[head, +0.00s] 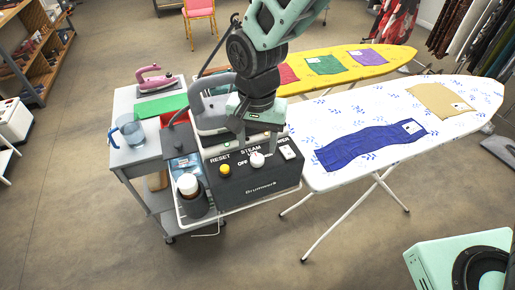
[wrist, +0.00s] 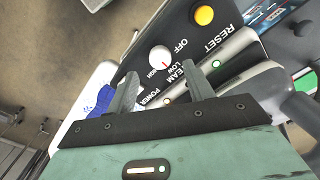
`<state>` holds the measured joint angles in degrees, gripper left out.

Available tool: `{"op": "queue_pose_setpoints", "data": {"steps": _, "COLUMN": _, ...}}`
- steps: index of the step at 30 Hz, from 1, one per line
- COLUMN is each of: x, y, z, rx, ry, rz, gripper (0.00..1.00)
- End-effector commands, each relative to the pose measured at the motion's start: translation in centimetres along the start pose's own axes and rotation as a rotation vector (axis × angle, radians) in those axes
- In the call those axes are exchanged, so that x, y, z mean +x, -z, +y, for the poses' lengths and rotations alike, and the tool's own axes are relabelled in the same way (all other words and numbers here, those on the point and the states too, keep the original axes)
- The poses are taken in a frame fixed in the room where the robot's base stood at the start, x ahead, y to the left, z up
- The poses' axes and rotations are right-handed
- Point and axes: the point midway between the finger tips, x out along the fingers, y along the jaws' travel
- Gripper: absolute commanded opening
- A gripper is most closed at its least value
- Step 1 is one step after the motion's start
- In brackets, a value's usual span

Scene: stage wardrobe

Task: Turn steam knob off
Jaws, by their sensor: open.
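The steam knob (head: 257,159) is a round white dial on the dark front panel of the steam station (head: 245,186), labelled STEAM. In the wrist view the knob (wrist: 159,58) shows a red mark that points roughly toward LOW, with OFF and HIGH lettered around it. My gripper (head: 256,143) is over the panel, close above the knob. In the wrist view its fingers (wrist: 159,80) are apart with nothing between them, and the knob lies beyond their tips. The gripper looks clear of the knob.
A yellow RESET button (head: 225,169) sits left of the knob, and a white POWER switch (head: 288,152) sits right of it. A grey iron (head: 213,118) stands behind the panel. A white ironing board (head: 330,180) is close on the right. A bottle (head: 189,187) stands at left.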

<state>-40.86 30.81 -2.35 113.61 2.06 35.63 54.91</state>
Motion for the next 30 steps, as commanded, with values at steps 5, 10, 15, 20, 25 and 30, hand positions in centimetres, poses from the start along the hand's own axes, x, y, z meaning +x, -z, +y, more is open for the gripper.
{"op": "queue_pose_setpoints", "data": {"steps": 5, "x": 2.8, "y": -0.1, "z": 0.1, "rx": 0.000, "ry": -0.003, "rz": -0.003, "gripper": 0.52}}
{"op": "queue_pose_setpoints", "data": {"steps": 10, "x": 4.2, "y": 0.0, "z": 0.0, "rx": 0.000, "ry": -0.001, "rz": -0.001, "gripper": 0.52}}
{"op": "queue_pose_setpoints", "data": {"steps": 15, "x": 4.6, "y": 0.0, "z": 0.0, "rx": 0.000, "ry": 0.000, "rz": 0.000, "gripper": 0.52}}
{"op": "queue_pose_setpoints", "data": {"steps": 20, "x": 4.6, "y": 0.0, "z": 0.0, "rx": 0.000, "ry": 0.000, "rz": 0.000, "gripper": 0.52}}
{"op": "queue_pose_setpoints", "data": {"steps": 25, "x": 4.5, "y": 0.0, "z": 0.0, "rx": 0.000, "ry": 0.000, "rz": 0.000, "gripper": 0.08}}
{"op": "queue_pose_setpoints", "data": {"steps": 30, "x": 4.5, "y": 0.0, "z": 0.0, "rx": -0.002, "ry": 0.000, "rz": 0.000, "gripper": 0.07}}
